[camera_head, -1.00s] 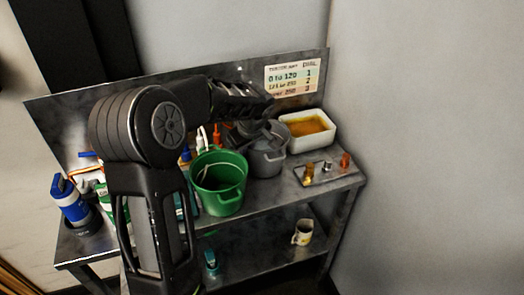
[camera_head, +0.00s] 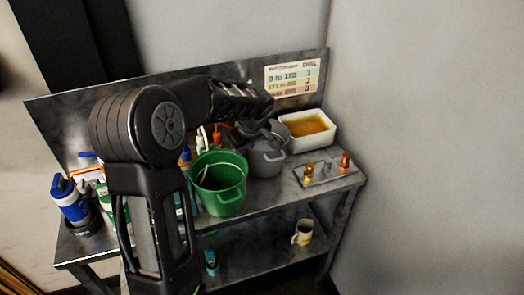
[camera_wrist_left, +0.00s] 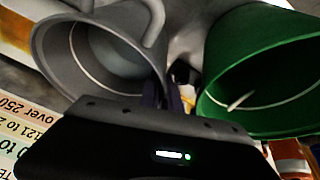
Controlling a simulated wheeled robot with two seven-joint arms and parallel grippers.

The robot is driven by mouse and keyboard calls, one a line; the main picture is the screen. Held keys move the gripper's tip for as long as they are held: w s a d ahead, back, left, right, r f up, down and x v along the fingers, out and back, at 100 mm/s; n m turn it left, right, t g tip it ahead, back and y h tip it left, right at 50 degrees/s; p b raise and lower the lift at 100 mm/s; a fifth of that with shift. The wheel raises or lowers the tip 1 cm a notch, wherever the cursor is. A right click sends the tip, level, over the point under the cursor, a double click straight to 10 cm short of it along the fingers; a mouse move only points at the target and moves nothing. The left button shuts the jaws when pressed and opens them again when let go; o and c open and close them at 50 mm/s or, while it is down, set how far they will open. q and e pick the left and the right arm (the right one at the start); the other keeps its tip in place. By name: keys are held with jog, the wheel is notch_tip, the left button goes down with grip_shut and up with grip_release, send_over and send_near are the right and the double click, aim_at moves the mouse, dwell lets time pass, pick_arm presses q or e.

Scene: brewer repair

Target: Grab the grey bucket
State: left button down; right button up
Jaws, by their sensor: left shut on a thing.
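The grey bucket (camera_head: 266,163) stands on the metal bench, right of the green bucket (camera_head: 219,188). My left gripper (camera_head: 262,133) reaches down over its rim from behind and hides part of its mouth. In the left wrist view the grey bucket (camera_wrist_left: 62,50) is at left and the green bucket (camera_wrist_left: 265,75) at right. My left fingers (camera_wrist_left: 165,95) are shut on the grey bucket's wall at the rim, on the side facing the green one. My right gripper is not in view.
A white tub (camera_head: 322,141) of orange contents stands behind and to the right. A metal plate (camera_head: 325,178) with small fittings lies at the right front. Bottles (camera_head: 68,200) stand at the left end. A mug (camera_head: 302,233) is on the lower shelf. A back panel and wall close off the rear.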

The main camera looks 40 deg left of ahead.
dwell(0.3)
pick_arm(q)
jog(key=shift+r+b, duration=0.45)
jog(key=shift+r, duration=0.5)
jog(key=shift+s+d+r+b, duration=0.2)
jog(key=shift+d+r+b, duration=0.3)
jog(key=shift+r, duration=0.2)
jog(key=s+d+b, duration=0.4)
jog(key=s+d, duration=0.5)
jog(key=d, duration=0.5)
jog(key=shift+s+b, duration=0.2)
jog(key=shift+b, duration=0.1)
jog(key=shift+w+r, duration=0.1)
